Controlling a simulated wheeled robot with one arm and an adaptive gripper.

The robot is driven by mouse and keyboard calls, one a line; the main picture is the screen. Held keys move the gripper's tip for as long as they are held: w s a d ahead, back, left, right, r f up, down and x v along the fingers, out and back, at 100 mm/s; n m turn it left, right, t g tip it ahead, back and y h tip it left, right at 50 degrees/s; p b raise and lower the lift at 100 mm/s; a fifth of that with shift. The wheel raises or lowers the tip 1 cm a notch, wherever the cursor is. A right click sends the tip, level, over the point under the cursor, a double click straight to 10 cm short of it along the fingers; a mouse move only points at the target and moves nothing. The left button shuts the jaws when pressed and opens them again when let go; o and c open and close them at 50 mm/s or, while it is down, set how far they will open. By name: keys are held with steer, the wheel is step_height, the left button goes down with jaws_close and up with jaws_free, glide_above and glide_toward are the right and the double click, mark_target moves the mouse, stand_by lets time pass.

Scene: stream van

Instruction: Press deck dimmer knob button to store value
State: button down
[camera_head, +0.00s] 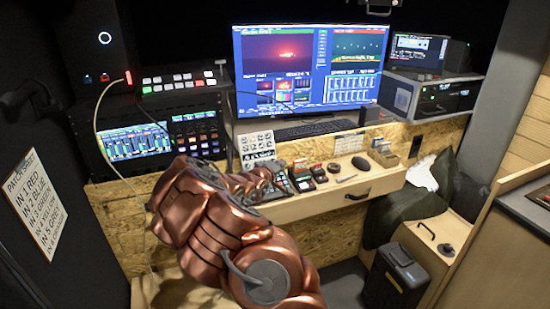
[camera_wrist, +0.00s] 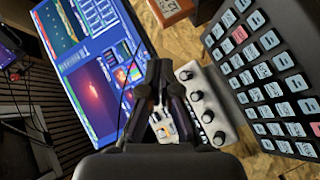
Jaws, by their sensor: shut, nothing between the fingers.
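In the wrist view, a pale box (camera_wrist: 214,108) carries a row of several round black knobs. It lies just right of my gripper (camera_wrist: 158,72), along one long side of a keypad of grey and red keys (camera_wrist: 268,75). I cannot tell which knob is the deck dimmer. My dark gripper is shut, with nothing between its fingers. Its tips show apart from the knobs in the picture; contact or height above the desk is unclear. In the head view my copper arm reaches over the desk and hides part of it.
A large monitor (camera_head: 308,66) stands behind the desk, with a keyboard (camera_head: 310,129) before it. Small boxes and devices crowd the desk (camera_head: 352,188) right of my arm. A switcher panel (camera_head: 185,82) stands left. A dark bin (camera_head: 397,277) stands on the floor right.

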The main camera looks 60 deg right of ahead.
steer(key=shift+w+d+f+p, duration=0.4)
steer(key=shift+w+p, duration=0.25)
steer(key=shift+p, duration=0.35)
steer(key=shift+w+d+f+p, duration=0.3)
steer(key=shift+w+d+p, duration=0.3)
steer(key=shift+p, duration=0.4)
steer(key=shift+w+d+f+p, duration=0.25)
steer(key=shift+w+f+p, duration=0.1)
steer(key=shift+w+p, duration=0.3)
stand_by(0.9)
steer(key=shift+s, duration=0.1)
steer(key=shift+s+a+r, duration=0.3)
steer(key=shift+s+a, duration=0.05)
steer(key=shift+s, duration=0.15)
steer(key=shift+s+a+r+b, duration=0.35)
steer(key=shift+s+a+b, duration=0.1)
steer(key=shift+s, duration=0.2)
steer(key=shift+s+a+r+b, duration=0.3)
steer(key=shift+s+a+b, duration=0.15)
steer(key=shift+s, duration=0.15)
steer(key=shift+s+a+r+b, duration=0.35)
steer(key=shift+s+b, duration=0.1)
steer(key=shift+s, duration=0.2)
